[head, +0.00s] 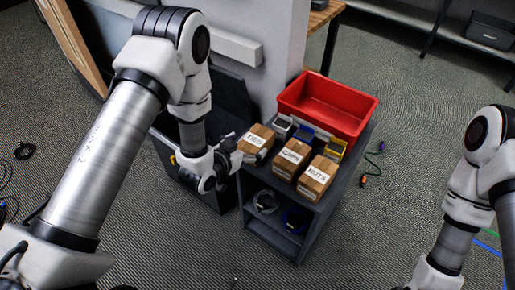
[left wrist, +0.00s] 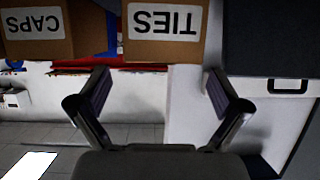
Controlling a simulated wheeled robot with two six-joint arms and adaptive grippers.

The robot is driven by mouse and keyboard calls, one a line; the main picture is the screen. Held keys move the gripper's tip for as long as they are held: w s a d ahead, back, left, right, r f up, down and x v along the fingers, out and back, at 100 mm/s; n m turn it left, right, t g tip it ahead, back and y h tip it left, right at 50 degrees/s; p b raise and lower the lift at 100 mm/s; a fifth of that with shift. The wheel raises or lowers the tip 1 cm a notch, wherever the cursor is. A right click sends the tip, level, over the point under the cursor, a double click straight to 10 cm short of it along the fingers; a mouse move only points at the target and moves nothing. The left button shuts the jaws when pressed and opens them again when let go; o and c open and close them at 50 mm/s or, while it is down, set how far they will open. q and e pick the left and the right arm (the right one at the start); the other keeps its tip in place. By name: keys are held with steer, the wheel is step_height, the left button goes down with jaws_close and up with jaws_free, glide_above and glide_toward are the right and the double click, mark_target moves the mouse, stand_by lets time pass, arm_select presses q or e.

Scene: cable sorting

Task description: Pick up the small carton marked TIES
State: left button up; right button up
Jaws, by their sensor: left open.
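The small brown carton marked TIES (head: 255,139) stands at the left end of a row of three cartons on the dark cart. In the left wrist view the TIES carton (left wrist: 165,38) shows upside down at the top, ahead of the space between my fingers. My left gripper (head: 232,162) is just left of and in front of the carton. In the left wrist view my left gripper (left wrist: 158,92) is open with nothing between its fingers. My right arm comes in at the right edge; its gripper is not in view.
The CAPS carton (head: 290,158) and NUTS carton (head: 317,178) stand right of TIES. Behind them are small grey, blue and yellow bins (head: 334,149) and a red crate (head: 315,108). The cart's lower shelf (head: 275,222) holds coiled cables. A dark bin stands left of the cart.

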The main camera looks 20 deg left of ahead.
mark_target(253, 142)
arm_select(q)
steer(key=x, duration=0.6)
steer(key=shift+s+a+f, duration=0.1)
steer(key=shift+f, duration=0.15)
steer(key=shift+s+b, duration=0.15)
steer(key=shift+b, duration=0.15)
steer(key=c, duration=1.3)
